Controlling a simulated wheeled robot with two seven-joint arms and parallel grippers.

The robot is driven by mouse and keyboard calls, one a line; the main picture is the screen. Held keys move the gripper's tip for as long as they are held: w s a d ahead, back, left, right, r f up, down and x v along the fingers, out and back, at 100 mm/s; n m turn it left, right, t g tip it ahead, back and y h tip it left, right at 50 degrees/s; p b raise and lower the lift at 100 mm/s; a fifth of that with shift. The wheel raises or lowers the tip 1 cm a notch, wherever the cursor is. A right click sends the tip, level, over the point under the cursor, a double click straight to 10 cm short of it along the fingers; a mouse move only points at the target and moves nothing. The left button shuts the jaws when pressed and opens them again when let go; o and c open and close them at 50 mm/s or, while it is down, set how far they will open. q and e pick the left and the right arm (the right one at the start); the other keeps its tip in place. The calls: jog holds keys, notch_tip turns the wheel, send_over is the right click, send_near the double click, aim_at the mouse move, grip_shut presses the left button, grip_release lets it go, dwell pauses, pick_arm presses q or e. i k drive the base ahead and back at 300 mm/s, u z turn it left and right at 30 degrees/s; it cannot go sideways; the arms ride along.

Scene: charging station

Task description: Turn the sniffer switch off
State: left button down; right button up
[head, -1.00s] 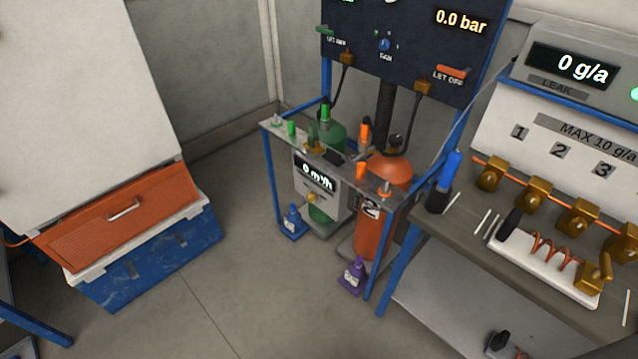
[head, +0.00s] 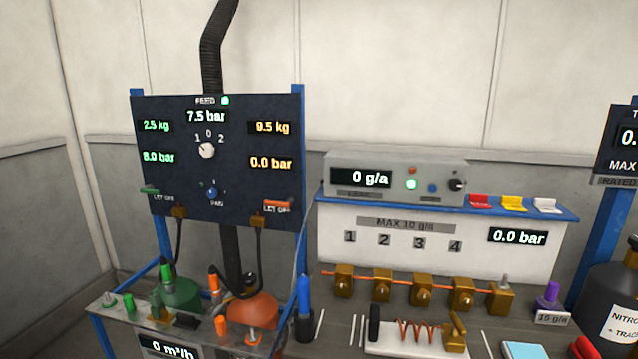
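The sniffer is a grey box (head: 395,163) on the blue-edged shelf in the middle right of the head view. Its display (head: 361,178) reads "0 g/a". A green lamp (head: 411,184) on its front is lit, with a small red-orange part above it. A blue button (head: 431,188) sits right of the lamp. A black knob (head: 456,185) is at the right end of the front; its pointing is too small to tell. Neither of my grippers is in view.
A dark feed panel (head: 218,230) with knobs and readouts stands to the left. Below are green and orange cylinders (head: 252,309). Brass valves (head: 381,287) line the bench under the sniffer. Red, yellow and white pieces (head: 513,203) sit right of it. The space before the sniffer's front is clear.

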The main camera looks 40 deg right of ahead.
aim_at(453, 185)
jog(key=z, duration=2.1)
jog(key=k, duration=1.05)
jog(key=z, duration=1.85)
jog(key=i, duration=2.7)
jog(key=u, duration=1.25)
jog(key=i, duration=0.8)
jog(key=u, duration=0.9)
